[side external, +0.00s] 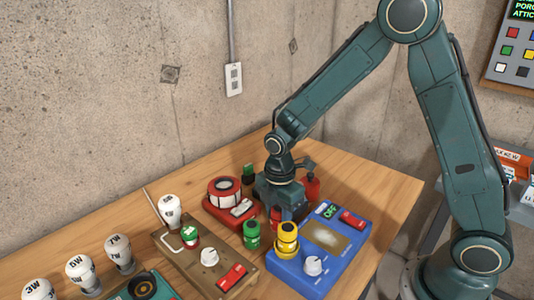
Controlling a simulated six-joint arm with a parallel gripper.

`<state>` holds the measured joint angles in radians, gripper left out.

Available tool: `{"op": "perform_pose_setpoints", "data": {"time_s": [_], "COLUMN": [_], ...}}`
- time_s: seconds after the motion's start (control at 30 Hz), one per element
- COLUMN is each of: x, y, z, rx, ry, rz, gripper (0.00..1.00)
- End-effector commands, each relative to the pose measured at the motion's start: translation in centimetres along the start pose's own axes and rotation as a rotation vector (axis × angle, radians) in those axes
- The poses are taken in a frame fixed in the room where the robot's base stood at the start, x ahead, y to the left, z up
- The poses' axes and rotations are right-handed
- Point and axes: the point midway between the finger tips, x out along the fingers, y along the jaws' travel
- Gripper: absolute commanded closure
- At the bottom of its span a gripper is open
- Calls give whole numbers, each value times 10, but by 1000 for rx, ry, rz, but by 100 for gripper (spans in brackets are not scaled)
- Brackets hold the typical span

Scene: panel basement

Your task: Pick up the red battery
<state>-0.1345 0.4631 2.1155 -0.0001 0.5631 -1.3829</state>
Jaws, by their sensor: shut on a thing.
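The red battery (276,214) is a small red cylinder, partly hidden under my gripper, between a green battery and a yellow battery. My gripper (281,210) points down over the table and is shut on the red battery. The fingers hide much of it, and I cannot tell whether its base touches the table. Another red object (312,186) shows just behind and to the right of my gripper, partly hidden.
A green battery (251,235) and a yellow battery (287,240) stand close by. A blue meter box (340,262) is at the right, a red device (222,205) at the left. A wooden switch box (205,268) and white bulbs (79,272) fill the front left. The wooden table (375,185) is clear at right rear.

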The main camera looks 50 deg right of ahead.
Motion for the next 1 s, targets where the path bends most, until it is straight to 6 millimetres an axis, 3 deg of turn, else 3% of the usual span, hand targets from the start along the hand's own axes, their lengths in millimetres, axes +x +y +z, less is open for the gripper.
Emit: {"op": "perform_pose_setpoints", "data": {"time_s": [0.33,0.57,0.77,1.0], "x": [-3,-19,-48,-99], "y": [0,1,2,2], "z": [0,0,0,0], "rx": [0,0,0,0], "ry": [0,1,1,1], "rz": [2,3,7,8], "gripper": [92,92,92,92]}}
